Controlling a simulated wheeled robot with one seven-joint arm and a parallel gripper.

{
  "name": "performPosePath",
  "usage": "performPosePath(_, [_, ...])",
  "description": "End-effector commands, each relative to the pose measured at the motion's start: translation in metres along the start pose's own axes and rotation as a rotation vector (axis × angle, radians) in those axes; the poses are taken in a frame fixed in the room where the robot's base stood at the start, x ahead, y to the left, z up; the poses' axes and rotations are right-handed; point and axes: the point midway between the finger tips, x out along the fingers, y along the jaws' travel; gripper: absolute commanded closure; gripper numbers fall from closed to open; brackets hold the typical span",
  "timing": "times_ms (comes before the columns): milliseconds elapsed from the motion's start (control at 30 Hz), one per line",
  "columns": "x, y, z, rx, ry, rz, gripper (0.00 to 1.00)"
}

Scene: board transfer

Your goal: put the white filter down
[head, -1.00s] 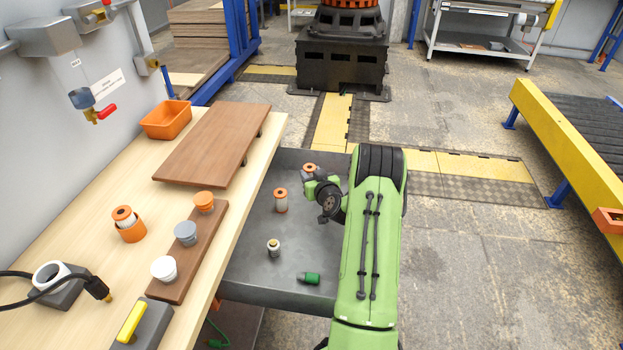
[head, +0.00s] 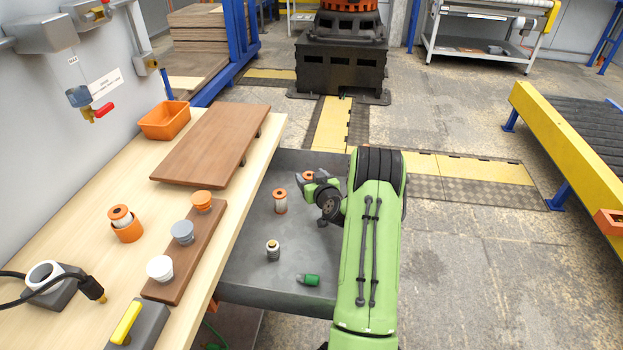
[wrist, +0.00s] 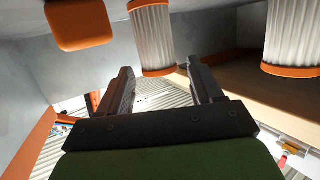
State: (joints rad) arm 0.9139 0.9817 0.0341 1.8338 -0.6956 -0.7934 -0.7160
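A white filter with orange ends (head: 308,175) is at my gripper (head: 306,181) over the far part of the grey tray (head: 300,235); the gripper partly hides it in the head view. In the wrist view, which looks upside down, my gripper's fingers (wrist: 161,64) are apart. The white pleated filter (wrist: 152,38) is between and just beyond their tips, with a gap seen beside it. A second white filter (head: 280,201) stands on the tray to the left, also seen in the wrist view (wrist: 292,35).
A small pale fitting (head: 273,250) and a green piece (head: 309,280) are on the tray. The wooden table (head: 85,225) holds another filter in an orange cup (head: 127,232), a brown board with caps (head: 185,262) and a raised board (head: 208,145). An orange block (wrist: 78,25) is near the fingers.

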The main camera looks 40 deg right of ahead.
Motion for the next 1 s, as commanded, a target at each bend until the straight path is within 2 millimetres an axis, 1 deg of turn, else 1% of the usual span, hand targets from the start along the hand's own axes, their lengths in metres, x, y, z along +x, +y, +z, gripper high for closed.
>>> performPosePath(267, [0.0,0.0,-0.001,0.0,0.0,0.0,0.34])
performPosePath(367, [-0.002,0.0,-0.008,0.0,0.0,0.0,0.34])
performPosePath(433, [-0.005,0.0,-0.016,0.0,-0.001,0.0,0.34])
performPosePath(467, [-0.008,0.001,-0.017,0.0,-0.002,0.001,0.34])
performPosePath(500, [-0.02,0.001,-0.013,0.002,-0.004,0.001,0.34])
performPosePath(600, [-0.044,0.002,-0.01,0.003,-0.004,0.003,0.34])
performPosePath(700, [-0.063,0.001,-0.009,0.003,-0.003,0.003,0.34])
performPosePath(833, [-0.076,0.0,-0.01,0.0,-0.001,0.001,0.34])
performPosePath(1000, [-0.079,0.0,-0.012,0.0,0.0,0.0,0.34])
